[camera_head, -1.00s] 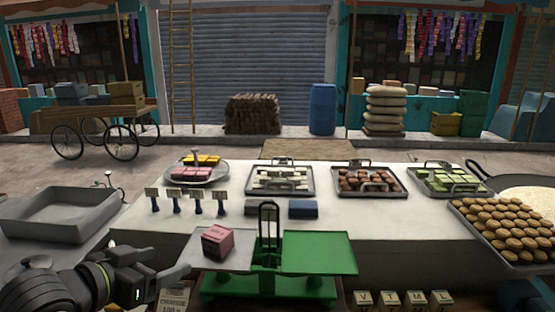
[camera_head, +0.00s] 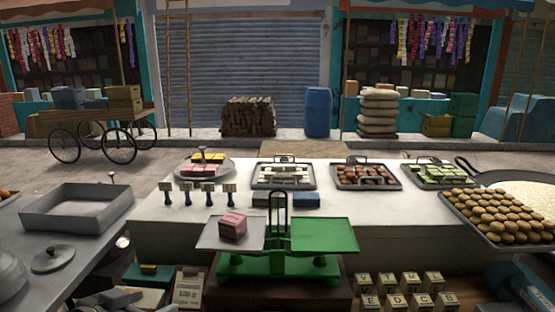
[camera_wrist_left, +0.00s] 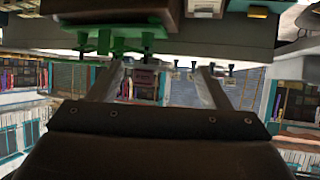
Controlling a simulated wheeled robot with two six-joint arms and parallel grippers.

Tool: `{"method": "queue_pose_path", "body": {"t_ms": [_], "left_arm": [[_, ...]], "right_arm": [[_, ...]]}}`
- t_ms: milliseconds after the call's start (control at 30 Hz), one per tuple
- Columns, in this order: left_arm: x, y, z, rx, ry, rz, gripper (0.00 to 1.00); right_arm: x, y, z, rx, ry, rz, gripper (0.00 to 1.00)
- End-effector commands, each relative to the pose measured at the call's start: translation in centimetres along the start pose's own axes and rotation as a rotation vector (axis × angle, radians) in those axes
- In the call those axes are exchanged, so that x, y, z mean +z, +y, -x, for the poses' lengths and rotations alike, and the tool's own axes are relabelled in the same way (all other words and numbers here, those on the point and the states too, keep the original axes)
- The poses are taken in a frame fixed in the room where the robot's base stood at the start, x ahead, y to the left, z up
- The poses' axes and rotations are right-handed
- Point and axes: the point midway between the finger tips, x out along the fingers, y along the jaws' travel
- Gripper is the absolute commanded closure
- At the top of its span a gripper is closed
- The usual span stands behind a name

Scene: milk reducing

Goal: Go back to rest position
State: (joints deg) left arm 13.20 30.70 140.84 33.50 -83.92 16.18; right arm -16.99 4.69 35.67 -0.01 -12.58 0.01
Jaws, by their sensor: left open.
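My left gripper (camera_head: 122,298) is low at the bottom left edge of the head view, mostly cut off and dark. In the left wrist view its two fingers (camera_wrist_left: 158,90) stand wide apart with nothing held between them. The wrist picture appears upside down, with the green scale beyond the fingers. In the head view the green balance scale (camera_head: 278,262) stands in front of the white counter. A pink block stack (camera_head: 233,225) sits on its grey left pan (camera_head: 207,238). Its green right pan (camera_head: 325,235) is empty. My right gripper does not show.
The white counter (camera_head: 400,225) carries trays of sweets and a round plate (camera_head: 217,172). A grey tray (camera_head: 78,205) and a lid (camera_head: 53,258) lie on the left table. Letter blocks (camera_head: 408,300) are at the lower right. A biscuit tray (camera_head: 495,235) is at right.

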Motion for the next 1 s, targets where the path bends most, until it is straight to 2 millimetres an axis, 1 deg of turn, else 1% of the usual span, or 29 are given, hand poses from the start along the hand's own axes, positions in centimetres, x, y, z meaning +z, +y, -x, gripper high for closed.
{"method": "queue_pose_path", "body": {"t_ms": [33,167,267,300,367,400,467,500,600,700,900,933,1000], "left_arm": [[1.5,-0.1,-0.1,-0.012,-0.025,0.014,0.28],[5.4,-0.5,-0.3,-0.055,-0.094,0.044,0.28],[9.6,-0.8,-0.1,-0.100,-0.170,0.075,0.28],[11.7,-0.9,0.2,-0.123,-0.210,0.091,0.28],[14.9,-0.9,0.8,-0.158,-0.274,0.112,0.28],[17.1,-0.9,1.4,-0.183,-0.317,0.125,0.28],[20.0,-0.8,2.4,-0.218,-0.381,0.143,0.28],[21.8,-0.7,3.1,-0.239,-0.423,0.152,0.28],[25.8,-0.3,5.0,-0.288,-0.518,0.174,0.28],[29.0,0.2,6.9,-0.327,-0.603,0.189,0.28],[34.1,1.4,11.0,-0.393,-0.760,0.216,0.28],[34.7,1.0,9.8,-0.388,-0.754,0.212,0.28],[36.0,0.5,8.5,-0.385,-0.758,0.212,0.28]], "right_arm": [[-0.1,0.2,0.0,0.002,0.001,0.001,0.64],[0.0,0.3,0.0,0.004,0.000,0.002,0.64],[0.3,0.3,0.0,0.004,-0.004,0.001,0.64],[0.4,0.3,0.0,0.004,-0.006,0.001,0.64],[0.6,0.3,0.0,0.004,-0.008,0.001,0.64],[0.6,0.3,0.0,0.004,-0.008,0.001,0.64],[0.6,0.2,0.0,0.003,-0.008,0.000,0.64],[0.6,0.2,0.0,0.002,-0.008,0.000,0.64],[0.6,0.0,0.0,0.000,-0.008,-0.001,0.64],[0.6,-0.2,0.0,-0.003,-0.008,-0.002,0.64],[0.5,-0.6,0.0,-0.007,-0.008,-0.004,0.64],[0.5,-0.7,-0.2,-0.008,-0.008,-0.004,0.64],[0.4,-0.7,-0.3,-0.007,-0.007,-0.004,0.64]]}}
